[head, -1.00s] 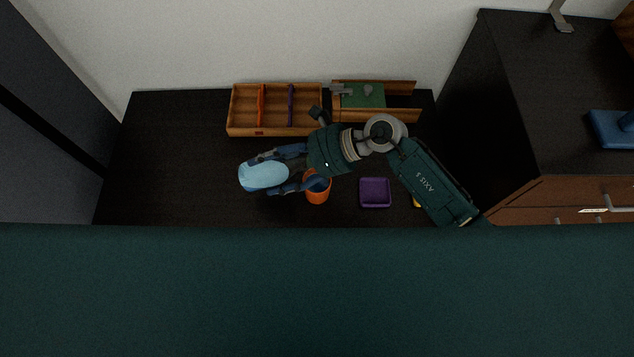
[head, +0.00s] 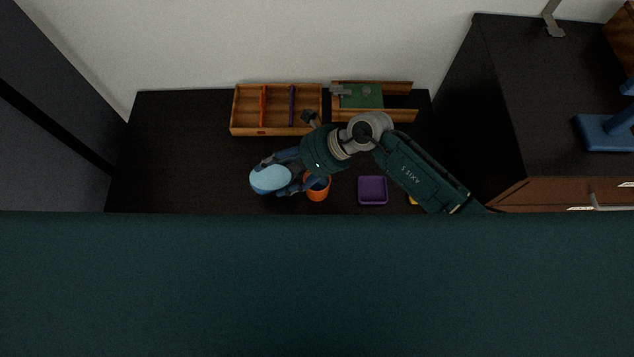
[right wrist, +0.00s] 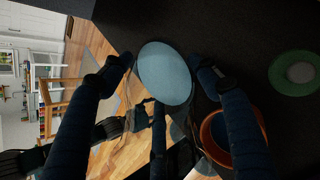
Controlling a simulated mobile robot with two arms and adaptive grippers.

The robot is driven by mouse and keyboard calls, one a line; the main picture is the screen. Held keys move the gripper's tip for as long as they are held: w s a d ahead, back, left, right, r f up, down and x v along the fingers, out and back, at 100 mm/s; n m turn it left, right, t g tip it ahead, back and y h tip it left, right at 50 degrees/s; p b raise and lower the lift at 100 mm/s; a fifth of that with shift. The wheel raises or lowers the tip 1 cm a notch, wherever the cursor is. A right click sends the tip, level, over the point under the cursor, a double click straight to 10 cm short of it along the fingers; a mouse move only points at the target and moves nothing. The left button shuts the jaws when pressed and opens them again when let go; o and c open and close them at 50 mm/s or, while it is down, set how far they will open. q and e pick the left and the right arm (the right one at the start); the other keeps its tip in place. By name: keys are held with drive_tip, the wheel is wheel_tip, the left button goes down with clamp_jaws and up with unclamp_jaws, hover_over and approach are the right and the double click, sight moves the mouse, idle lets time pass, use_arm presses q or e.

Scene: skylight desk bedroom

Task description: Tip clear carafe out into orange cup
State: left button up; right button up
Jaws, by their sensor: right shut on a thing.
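My right gripper (head: 272,178) is shut on the clear carafe (head: 270,180), which shows mainly as a pale blue oval between the fingers. In the right wrist view the carafe (right wrist: 165,73) sits between my two dark blue fingers, its clear walls hard to make out. The orange cup (head: 318,194) stands on the dark desk just right of the carafe, partly covered by a finger. In the right wrist view the cup (right wrist: 208,135) is partly behind the right finger. Its inside looks dark. My left gripper seems to show as dark jointed parts (right wrist: 125,125) in the right wrist view, its jaws unclear.
A purple tray (head: 373,203) lies right of the cup. A wooden divided box (head: 243,130) and a wooden tray with a green base (head: 372,101) stand at the back. A round green thing (right wrist: 298,85) shows in the right wrist view. The desk's left part is clear.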

drive_tip(key=shift+r, duration=0.1)
drive_tip(key=shift+d+h+p, duration=0.1)
drive_tip(key=shift+h+p, duration=0.2)
drive_tip(key=shift+p, duration=0.5)
drive_tip(key=shift+d+f+p, duration=0.1)
drive_tip(key=shift+f+p, duration=0.1)
drive_tip(key=shift+p, duration=0.15)
drive_tip(key=shift+d+f+h, duration=0.15)
drive_tip(key=shift+f+h, duration=0.15)
drive_tip(key=shift+h, duration=0.3)
drive_tip(key=shift+d+f, duration=0.1)
drive_tip(key=shift+f, duration=0.25)
drive_tip(key=shift+w+h, duration=0.1)
drive_tip(key=shift+h, duration=0.2)
drive_tip(key=shift+d+f+h, duration=0.7)
drive_tip(key=shift+f+h, duration=0.05)
drive_tip(key=shift+h, duration=0.35)
